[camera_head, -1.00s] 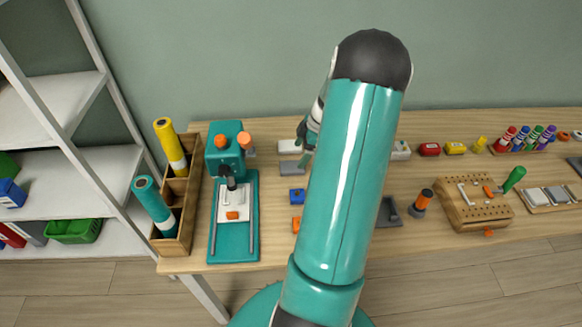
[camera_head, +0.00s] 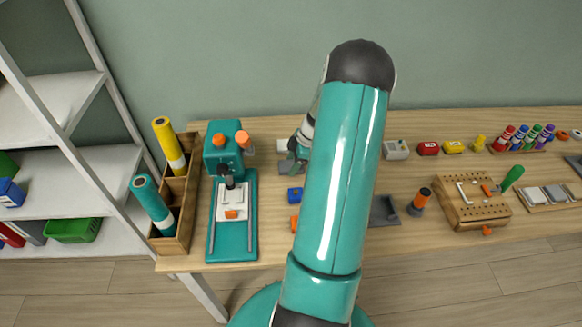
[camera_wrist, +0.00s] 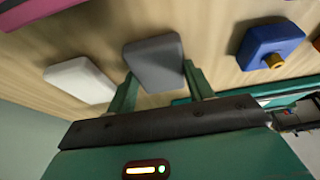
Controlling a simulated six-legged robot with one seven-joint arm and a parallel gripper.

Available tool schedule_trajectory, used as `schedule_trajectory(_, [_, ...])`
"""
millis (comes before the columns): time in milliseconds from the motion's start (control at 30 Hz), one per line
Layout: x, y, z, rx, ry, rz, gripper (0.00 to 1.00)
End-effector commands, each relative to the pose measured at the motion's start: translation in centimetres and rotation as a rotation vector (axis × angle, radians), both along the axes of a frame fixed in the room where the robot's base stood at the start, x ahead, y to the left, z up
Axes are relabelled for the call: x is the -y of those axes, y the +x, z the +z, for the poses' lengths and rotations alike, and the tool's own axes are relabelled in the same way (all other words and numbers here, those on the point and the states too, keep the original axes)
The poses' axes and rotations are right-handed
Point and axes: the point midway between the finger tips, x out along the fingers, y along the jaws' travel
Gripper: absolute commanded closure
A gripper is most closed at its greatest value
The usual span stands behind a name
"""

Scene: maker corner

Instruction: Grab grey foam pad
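The grey foam pad (camera_wrist: 155,60) lies flat on the wooden table in the wrist view, just ahead of my gripper (camera_wrist: 160,72). My gripper's two green fingers are apart, with the pad's near edge between their tips. I cannot tell whether either finger touches it. In the head view, part of the grey pad (camera_head: 286,168) shows beside my gripper (camera_head: 296,160), which is partly hidden by my arm.
A white block (camera_wrist: 80,80) lies left of the pad in the wrist view, and a blue block (camera_wrist: 270,42) lies to its right. A teal machine (camera_head: 222,150) stands left on the table (camera_head: 270,248). My arm hides the table's middle.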

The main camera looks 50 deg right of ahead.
Motion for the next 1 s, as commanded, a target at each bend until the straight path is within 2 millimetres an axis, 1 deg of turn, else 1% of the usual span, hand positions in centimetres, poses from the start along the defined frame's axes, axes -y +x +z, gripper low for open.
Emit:
schedule_trajectory(367, [0.0, 0.0, 0.0, 0.0, 0.0, 0.0, 0.7])
schedule_trajectory(567, [0.1, 0.0, 0.9, 0.001, -0.001, 0.001, 0.7])
schedule_trajectory(667, [0.1, 0.0, 1.9, 0.001, -0.003, 0.001, 0.7])
schedule_trajectory(767, [-0.1, -0.1, 3.6, 0.001, -0.002, 0.0, 0.7])
schedule_trajectory(867, [-1.5, -0.8, 5.3, 0.001, -0.004, 0.0, 0.7])
schedule_trajectory(1000, [-3.7, -1.8, 8.3, 0.001, -0.005, 0.0, 0.7])
